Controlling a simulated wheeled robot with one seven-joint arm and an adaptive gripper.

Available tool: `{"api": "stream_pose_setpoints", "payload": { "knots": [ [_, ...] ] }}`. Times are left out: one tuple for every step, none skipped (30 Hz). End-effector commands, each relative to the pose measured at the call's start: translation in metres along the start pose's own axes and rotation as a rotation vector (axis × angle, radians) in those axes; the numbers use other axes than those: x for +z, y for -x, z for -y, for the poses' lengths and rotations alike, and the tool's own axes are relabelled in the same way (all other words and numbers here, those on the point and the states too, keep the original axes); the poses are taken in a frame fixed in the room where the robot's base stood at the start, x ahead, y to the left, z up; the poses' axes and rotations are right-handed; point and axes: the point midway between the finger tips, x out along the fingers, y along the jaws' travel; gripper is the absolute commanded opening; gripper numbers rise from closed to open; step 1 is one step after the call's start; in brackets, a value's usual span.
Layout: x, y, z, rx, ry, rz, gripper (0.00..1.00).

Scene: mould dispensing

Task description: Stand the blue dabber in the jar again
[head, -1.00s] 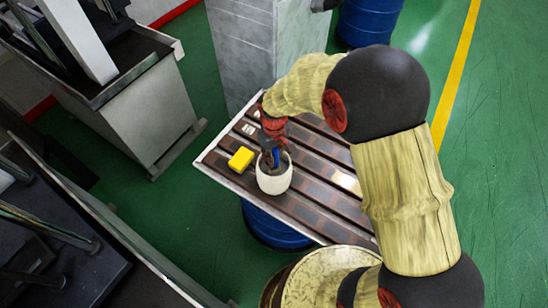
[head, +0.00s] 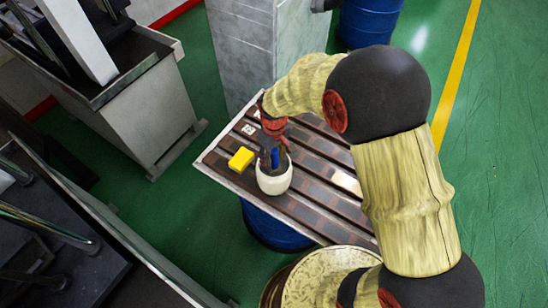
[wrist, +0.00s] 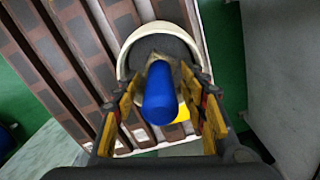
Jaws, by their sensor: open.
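The blue dabber (wrist: 160,95) stands in the white jar (wrist: 143,36), its blue end toward the wrist camera. In the head view the jar (head: 274,181) is upright on the slatted table, and a bit of the dabber (head: 275,158) shows at its mouth. My gripper (wrist: 168,112) is open, with one yellow-padded finger on each side of the dabber and a gap to both. In the head view my gripper (head: 275,150) is just above the jar and partly hides the dabber. The dabber's lower end is hidden inside the jar.
A yellow block (head: 241,159) lies on the table just left of the jar. The slatted table (head: 312,215) has free room to the right. A grey cabinet (head: 240,45) stands behind the table, and blue drums (head: 369,22) stand beyond and below.

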Motion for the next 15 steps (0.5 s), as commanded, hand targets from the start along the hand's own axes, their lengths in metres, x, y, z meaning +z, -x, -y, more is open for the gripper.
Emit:
{"api": "stream_pose_setpoints", "payload": {
  "knots": [
    [-0.001,0.007,0.000,0.001,0.000,-0.003,0.43],
    [-0.001,0.011,0.000,0.001,0.000,-0.003,0.43],
    [-0.002,0.017,-0.001,0.002,0.000,-0.005,0.43],
    [-0.002,0.022,-0.001,0.002,0.000,-0.006,0.43],
    [-0.002,0.028,-0.001,0.002,0.000,-0.006,0.43],
    [-0.002,0.036,-0.001,0.002,0.000,-0.006,0.43],
    [-0.002,0.043,-0.001,0.002,0.000,-0.006,0.43],
    [-0.002,0.050,-0.001,0.002,0.000,-0.005,0.43],
    [-0.002,0.058,-0.001,0.002,0.000,-0.006,0.43],
    [-0.001,0.064,-0.001,0.002,0.000,-0.005,0.43],
    [-0.001,0.070,0.000,0.001,0.000,-0.005,0.43],
    [-0.001,0.078,0.000,0.002,0.000,-0.005,0.43],
    [-0.001,0.084,0.000,0.001,0.000,-0.004,0.43],
    [-0.001,0.088,0.000,0.001,0.000,-0.003,0.43],
    [-0.001,0.095,0.000,0.001,0.000,-0.004,0.43]
  ]
}}
